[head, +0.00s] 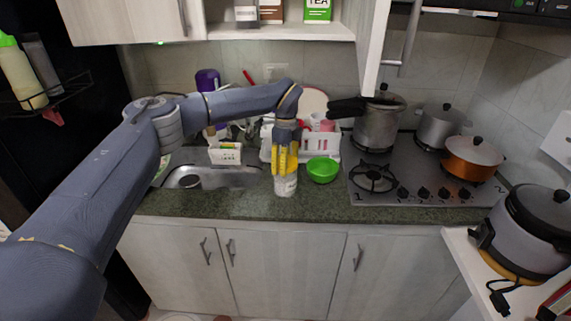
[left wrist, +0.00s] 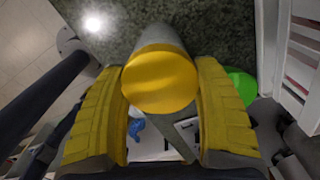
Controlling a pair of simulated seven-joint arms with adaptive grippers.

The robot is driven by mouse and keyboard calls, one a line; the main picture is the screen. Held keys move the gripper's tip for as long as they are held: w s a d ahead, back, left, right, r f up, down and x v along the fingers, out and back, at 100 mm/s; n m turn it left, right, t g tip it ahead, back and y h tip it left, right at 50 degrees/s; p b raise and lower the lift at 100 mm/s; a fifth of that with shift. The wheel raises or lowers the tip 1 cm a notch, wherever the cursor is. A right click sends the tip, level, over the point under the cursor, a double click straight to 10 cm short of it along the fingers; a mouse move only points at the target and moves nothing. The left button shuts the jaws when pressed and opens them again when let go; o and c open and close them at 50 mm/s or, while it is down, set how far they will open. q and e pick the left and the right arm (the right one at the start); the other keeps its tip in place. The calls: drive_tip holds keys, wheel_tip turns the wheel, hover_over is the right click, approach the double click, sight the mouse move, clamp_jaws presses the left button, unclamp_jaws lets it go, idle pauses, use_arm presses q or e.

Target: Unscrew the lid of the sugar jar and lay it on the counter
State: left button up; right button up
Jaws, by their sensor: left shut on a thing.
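The sugar jar (head: 286,187) stands upright on the counter (head: 235,203), near the front edge. Its body is pale, and its round yellow lid (left wrist: 160,82) sits on top of it. My left gripper (head: 286,166) points down over the jar, with its yellow fingers on both sides of the lid, shut on it. In the head view the fingers hide most of the lid. In the left wrist view the jar body (left wrist: 162,38) shows behind the lid.
A green bowl (head: 322,170) stands close to the jar on the right. A white dish rack (head: 325,148) is behind, and the sink (head: 215,177) is to the left. The stove (head: 415,186) with pots is on the right. A strip of bare counter lies in front of the sink.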

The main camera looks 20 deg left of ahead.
use_arm(q)
drive_tip(key=c, duration=0.3)
drive_tip(key=shift+r, duration=1.25)
idle(0.4)
drive_tip(key=shift+r, duration=1.8)
drive_tip(key=shift+d+r, duration=0.2)
drive_tip(key=shift+d, duration=0.2)
drive_tip(key=d+r, duration=0.2)
drive_tip(key=d, duration=0.2)
wheel_tip(320, 180, up, 2)
drive_tip(key=n, duration=0.7)
hover_over(309, 204)
wheel_tip(309, 204, down, 20)
drive_tip(key=shift+r, duration=0.1)
